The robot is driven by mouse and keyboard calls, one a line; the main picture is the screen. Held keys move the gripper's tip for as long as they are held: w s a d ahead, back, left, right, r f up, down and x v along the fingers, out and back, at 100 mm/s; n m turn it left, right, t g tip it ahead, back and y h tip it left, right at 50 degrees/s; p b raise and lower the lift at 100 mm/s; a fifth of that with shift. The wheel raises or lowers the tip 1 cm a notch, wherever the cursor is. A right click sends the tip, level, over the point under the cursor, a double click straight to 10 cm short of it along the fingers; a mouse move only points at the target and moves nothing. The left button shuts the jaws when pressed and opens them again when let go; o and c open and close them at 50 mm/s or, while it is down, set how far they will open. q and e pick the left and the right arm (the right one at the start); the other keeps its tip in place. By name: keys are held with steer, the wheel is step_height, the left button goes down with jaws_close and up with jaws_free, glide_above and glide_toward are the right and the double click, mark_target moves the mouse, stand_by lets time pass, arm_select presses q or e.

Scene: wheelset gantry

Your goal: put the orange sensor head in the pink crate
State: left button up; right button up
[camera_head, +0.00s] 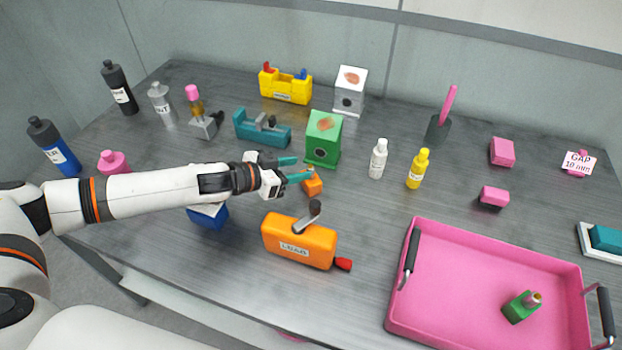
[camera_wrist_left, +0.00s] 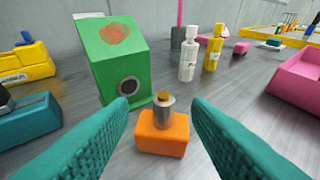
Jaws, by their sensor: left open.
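The orange sensor head (camera_head: 312,186) is a small orange block on the table in the head view, in front of the green box. In the left wrist view the sensor head (camera_wrist_left: 162,133) shows a grey metal cylinder with a brass-coloured top on the block. My left gripper (camera_head: 293,168) is open, its teal fingers pointing toward the sensor head. In the left wrist view the fingers (camera_wrist_left: 160,135) spread to either side of it, with gaps on both sides. The pink crate (camera_head: 450,240) stands at the front right and holds a small green block. My right gripper is not in view.
A green box (camera_head: 324,138) stands just behind the sensor head. An orange case (camera_head: 298,240) with a crank lies in front. White (camera_head: 378,158) and yellow (camera_head: 418,168) bottles stand to the right. The table between the sensor head and crate is mostly clear.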

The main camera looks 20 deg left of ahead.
mark_target(308, 168)
arm_select(q)
steer(key=x, duration=0.5)
steer(key=shift+d+f+p, duration=0.1)
steer(key=shift+d+p, duration=0.05)
steer(key=shift+p, duration=0.25)
jaws_close()
